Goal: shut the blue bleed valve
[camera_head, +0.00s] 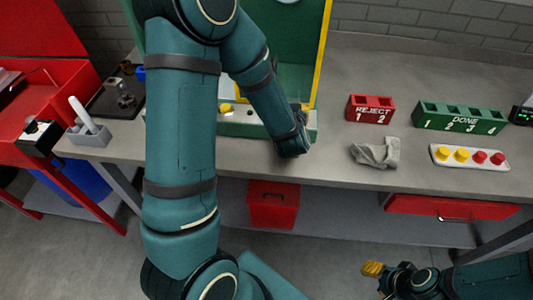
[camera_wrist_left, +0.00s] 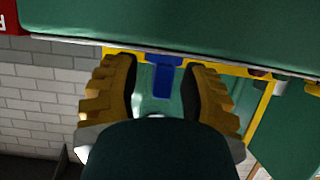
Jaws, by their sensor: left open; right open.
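A blue handle, which looks like the blue bleed valve (camera_wrist_left: 162,80), shows in the left wrist view. It lies between the two yellow fingers of my left gripper (camera_wrist_left: 161,72), with a visible gap on each side. That gripper is open and holds nothing. In the head view my left arm reaches over the green chassis (camera_head: 240,127), and its hand is at the chassis's right end. The arm hides much of the chassis there, and I cannot make out the valve. My right gripper (camera_head: 373,269) is open and low at the bottom right, in front of the bench.
On the bench (camera_head: 340,175) are a red reject rack (camera_head: 370,108), a green done rack (camera_head: 458,116), a crumpled grey cloth (camera_head: 376,153) and a button strip (camera_head: 470,158). A grey holder (camera_head: 88,135) and a dark tray (camera_head: 112,98) stand at left. A red box (camera_head: 273,205) sits below.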

